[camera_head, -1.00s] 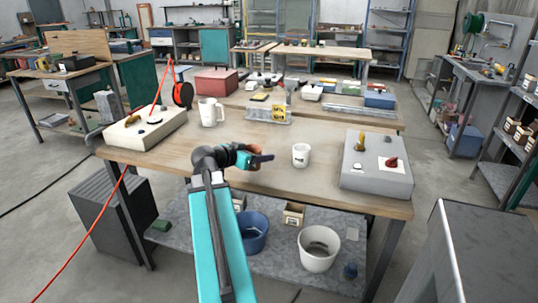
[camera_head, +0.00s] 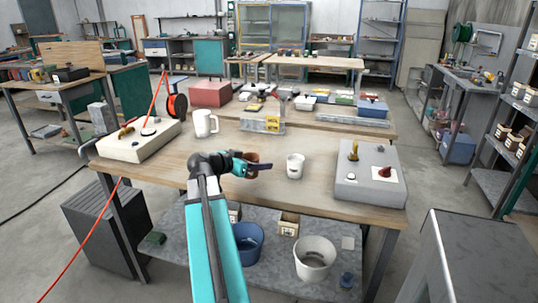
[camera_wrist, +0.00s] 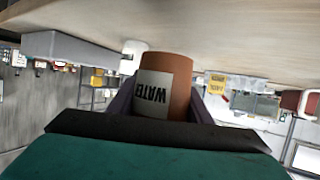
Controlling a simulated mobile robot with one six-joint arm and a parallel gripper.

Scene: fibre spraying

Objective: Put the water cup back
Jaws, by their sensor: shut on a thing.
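My gripper (camera_head: 262,166) is over the front middle of the wooden workbench and is shut on the water cup. The water cup (camera_wrist: 172,84) is orange-brown with a pale label reading WATER, upside down in the wrist view, between the two fingers. In the head view the cup (camera_head: 251,158) is small and partly hidden by the gripper. I cannot tell whether it touches the bench. A white cup (camera_head: 295,166) with dark print stands to the right of the gripper. A white mug (camera_head: 203,123) with a handle stands further back on the left.
A grey box with knobs (camera_head: 370,177) is at the bench's right end and a cream box (camera_head: 139,141) at its left. A clear holder with a yellow label (camera_head: 262,123) stands behind the gripper. Bare wood (camera_head: 318,190) lies around the white cup.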

